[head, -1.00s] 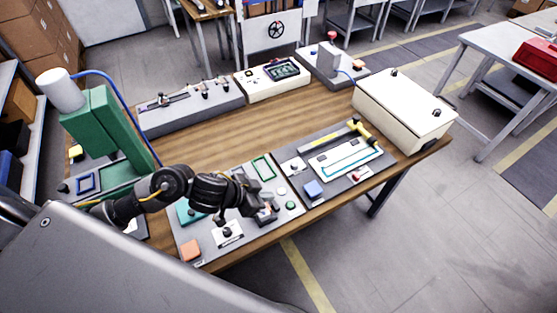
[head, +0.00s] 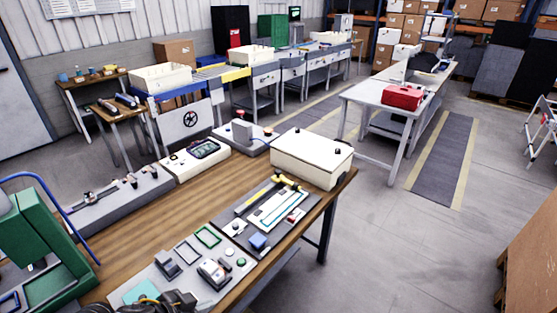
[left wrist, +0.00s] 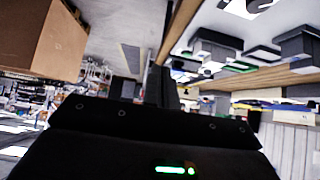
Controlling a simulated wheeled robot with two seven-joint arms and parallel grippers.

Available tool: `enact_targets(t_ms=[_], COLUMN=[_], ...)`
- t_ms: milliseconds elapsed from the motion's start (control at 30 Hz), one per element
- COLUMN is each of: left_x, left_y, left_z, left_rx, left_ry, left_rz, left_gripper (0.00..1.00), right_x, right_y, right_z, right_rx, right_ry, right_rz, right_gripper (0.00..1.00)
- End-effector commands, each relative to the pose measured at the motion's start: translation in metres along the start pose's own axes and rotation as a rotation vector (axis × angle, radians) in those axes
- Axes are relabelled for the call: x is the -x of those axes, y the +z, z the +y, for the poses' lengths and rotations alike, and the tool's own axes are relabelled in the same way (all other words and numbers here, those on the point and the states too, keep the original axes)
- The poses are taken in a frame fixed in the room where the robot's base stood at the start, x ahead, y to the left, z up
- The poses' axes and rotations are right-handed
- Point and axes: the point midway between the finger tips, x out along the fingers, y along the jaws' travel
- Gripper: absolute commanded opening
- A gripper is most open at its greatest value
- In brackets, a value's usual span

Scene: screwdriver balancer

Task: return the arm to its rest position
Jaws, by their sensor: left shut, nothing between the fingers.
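My left gripper (head: 174,301) shows only as a dark piece of the arm at the bottom edge of the head view, by the near end of the workbench (head: 135,215). In the left wrist view the gripper (left wrist: 158,80) has its two dark fingers together with nothing between them. That view is turned over, with the bench edge (left wrist: 178,28) to the right of the fingers. The gripper is apart from the things on the bench. The rest of the left arm is out of the head view. My right gripper does not show.
The bench holds a green stand (head: 45,240) with a blue cable, a grey panel with small parts (head: 180,270), a second panel (head: 235,228) and a cream box (head: 312,160). A cardboard box (left wrist: 42,38) shows in the left wrist view. The floor (head: 400,250) right of the bench is clear.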

Motion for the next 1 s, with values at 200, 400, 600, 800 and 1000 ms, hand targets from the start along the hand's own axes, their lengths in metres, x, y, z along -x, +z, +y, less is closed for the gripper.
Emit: enact_targets(t_ms=[200,400,600,800,1000], left_x=[-0.003,0.001,0.016,0.039,0.070], left_y=[-0.007,-0.002,0.022,0.068,0.122], left_z=[0.012,0.017,0.018,0.025,0.043], left_rx=[0.018,0.061,0.146,0.255,0.370], left_ry=[-0.053,-0.133,-0.235,-0.305,-0.317], left_rz=[0.032,0.029,-0.043,-0.194,-0.382], left_gripper=[0.00,0.00,0.00,0.00,0.00], right_x=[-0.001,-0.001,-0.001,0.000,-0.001], right_y=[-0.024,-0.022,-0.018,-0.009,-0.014], right_z=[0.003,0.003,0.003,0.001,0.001], right_rx=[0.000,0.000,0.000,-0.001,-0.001], right_ry=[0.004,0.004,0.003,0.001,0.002], right_rz=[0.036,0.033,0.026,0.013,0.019], right_gripper=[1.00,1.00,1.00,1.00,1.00])
